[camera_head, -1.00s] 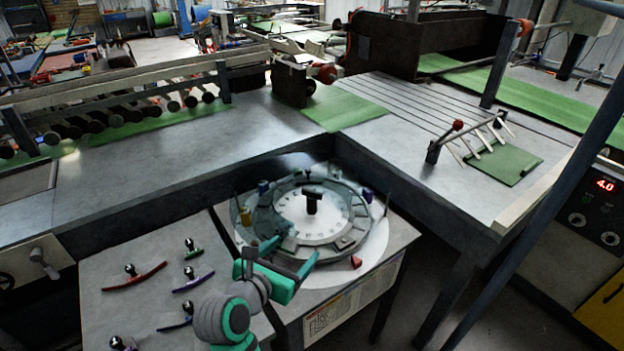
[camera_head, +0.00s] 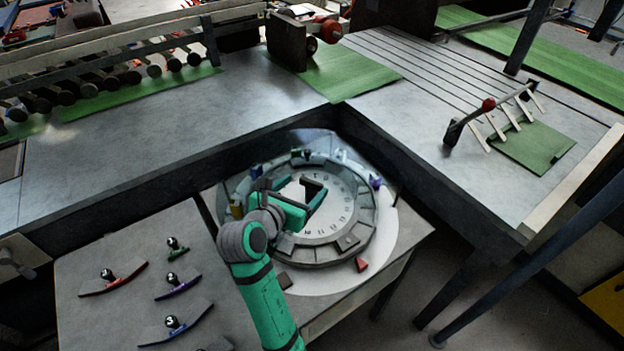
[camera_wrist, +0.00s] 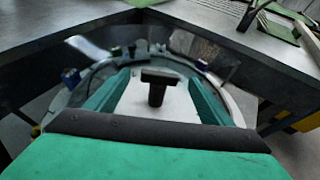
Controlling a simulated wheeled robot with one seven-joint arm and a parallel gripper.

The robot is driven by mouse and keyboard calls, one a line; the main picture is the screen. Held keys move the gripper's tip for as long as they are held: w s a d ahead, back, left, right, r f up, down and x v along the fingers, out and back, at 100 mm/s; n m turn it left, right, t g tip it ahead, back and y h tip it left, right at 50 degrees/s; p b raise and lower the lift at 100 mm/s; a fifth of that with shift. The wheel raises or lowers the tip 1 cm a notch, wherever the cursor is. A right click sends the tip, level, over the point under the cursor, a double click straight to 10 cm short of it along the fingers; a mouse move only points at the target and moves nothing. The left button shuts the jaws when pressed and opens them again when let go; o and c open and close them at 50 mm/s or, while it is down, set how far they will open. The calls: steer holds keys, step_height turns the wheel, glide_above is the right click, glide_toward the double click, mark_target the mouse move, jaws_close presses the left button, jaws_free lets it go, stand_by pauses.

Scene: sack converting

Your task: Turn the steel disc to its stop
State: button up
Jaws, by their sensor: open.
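The steel disc (camera_head: 337,212) lies flat with marks around its face, inside a ring of grey blocks on a round white plate. A black T-shaped handle (camera_wrist: 157,92) stands upright at its middle. My gripper (camera_head: 306,194) is over the disc, partly hiding it in the head view. In the wrist view, my gripper (camera_wrist: 160,82) is open, with one green finger to each side of the handle. The fingers do not appear to touch the handle. I cannot tell how far down the handle they reach.
A red wedge (camera_head: 361,264) sits on the white plate's near side. Small coloured pieces, including a yellow one (camera_head: 237,208), stand around the ring. Several curved pieces with black knobs, one red (camera_head: 113,282), lie on the table at left. Grey benches (camera_head: 200,130) border the back and right.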

mark_target(311, 181)
steer(key=shift+x, duration=2.85)
steer(key=c, duration=1.5)
